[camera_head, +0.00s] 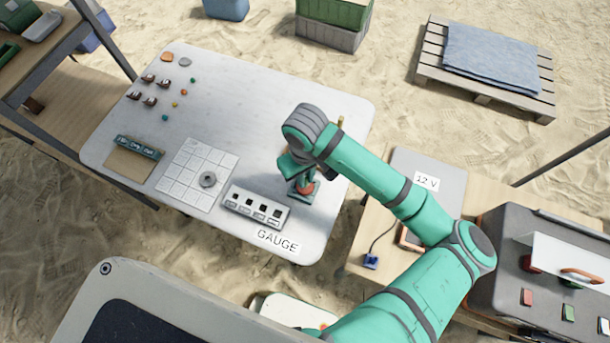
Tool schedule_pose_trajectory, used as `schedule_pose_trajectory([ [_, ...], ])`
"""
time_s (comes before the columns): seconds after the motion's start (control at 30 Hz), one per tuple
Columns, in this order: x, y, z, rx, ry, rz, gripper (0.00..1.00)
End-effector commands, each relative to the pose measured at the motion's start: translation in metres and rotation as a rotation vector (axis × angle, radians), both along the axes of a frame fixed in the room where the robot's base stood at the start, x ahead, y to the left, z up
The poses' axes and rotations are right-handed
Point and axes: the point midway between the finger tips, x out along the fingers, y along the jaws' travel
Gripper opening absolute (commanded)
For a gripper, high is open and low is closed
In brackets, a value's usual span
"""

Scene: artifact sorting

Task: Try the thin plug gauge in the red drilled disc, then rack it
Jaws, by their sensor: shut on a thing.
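My gripper (303,187) points down over the right part of the pale table, just right of the gauge block. A red piece, which looks like the red drilled disc (306,188), shows at its fingertips. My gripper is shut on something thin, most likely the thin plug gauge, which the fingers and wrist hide. I cannot tell whether its tip is inside the disc. The grey gauge block (256,207) has a row of dark holes of differing sizes, near the GAUGE label (278,240).
Several small coloured pieces lie at the table's far left. A brass-coloured peg (340,121) shows behind my arm. A side table with a 12 V panel (428,181) stands at right.

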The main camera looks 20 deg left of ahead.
Motion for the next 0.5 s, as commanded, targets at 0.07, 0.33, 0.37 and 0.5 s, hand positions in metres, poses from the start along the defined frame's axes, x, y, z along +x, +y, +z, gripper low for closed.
schedule_pose_trajectory([
  [0.07, -0.0001, 0.0001, -0.0007, 0.000, 0.000, 0.000, 0.00],
  [0.33, -0.0001, 0.0001, -0.0025, 0.000, 0.000, 0.000, 0.00],
  [0.37, 0.0000, 0.0000, -0.0027, 0.000, 0.000, 0.000, 0.00],
  [0.5, 0.0000, 0.0000, -0.0036, 0.000, 0.000, 0.000, 0.00],
])
